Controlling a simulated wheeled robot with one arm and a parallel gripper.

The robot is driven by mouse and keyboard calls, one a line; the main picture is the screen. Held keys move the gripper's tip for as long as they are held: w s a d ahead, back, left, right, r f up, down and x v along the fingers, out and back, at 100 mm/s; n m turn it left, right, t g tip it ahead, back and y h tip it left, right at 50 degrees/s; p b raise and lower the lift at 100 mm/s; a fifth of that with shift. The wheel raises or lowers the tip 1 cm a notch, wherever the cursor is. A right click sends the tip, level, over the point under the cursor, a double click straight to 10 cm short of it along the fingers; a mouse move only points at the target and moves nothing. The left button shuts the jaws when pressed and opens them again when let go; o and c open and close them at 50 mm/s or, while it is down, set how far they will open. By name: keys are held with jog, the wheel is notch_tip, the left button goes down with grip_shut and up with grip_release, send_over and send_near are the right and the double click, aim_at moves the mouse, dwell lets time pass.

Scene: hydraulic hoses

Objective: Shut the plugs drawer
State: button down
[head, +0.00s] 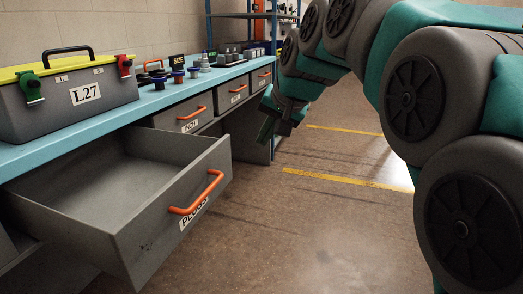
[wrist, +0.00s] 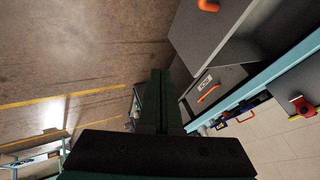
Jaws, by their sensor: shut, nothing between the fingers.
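The plugs drawer (head: 150,222) is a grey drawer pulled well out from under the blue bench at the left of the head view. Its front has an orange handle (head: 196,194) and a label reading "PLUGS". The visible inside is empty. My gripper (head: 268,128) is shut and empty, pointing down beyond the drawer's front, to the right in the head view and apart from it. In the wrist view its fingers (wrist: 158,100) reach up from the bottom, and the grey drawer (wrist: 212,35) shows at upper right with part of an orange handle.
A grey toolbox (head: 75,98) labelled L27 with a yellow lid stands on the blue bench (head: 75,142). Several fittings stand beside it. Other drawers (head: 184,117) with orange handles line the bench. The floor (head: 290,235) on the right is clear, with yellow lines.

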jog(key=w+a+f+p, duration=0.1)
jog(key=w+a+f, duration=0.5)
jog(key=f, duration=0.2)
jog(key=shift+w+a, duration=0.35)
jog(key=shift+w, duration=0.05)
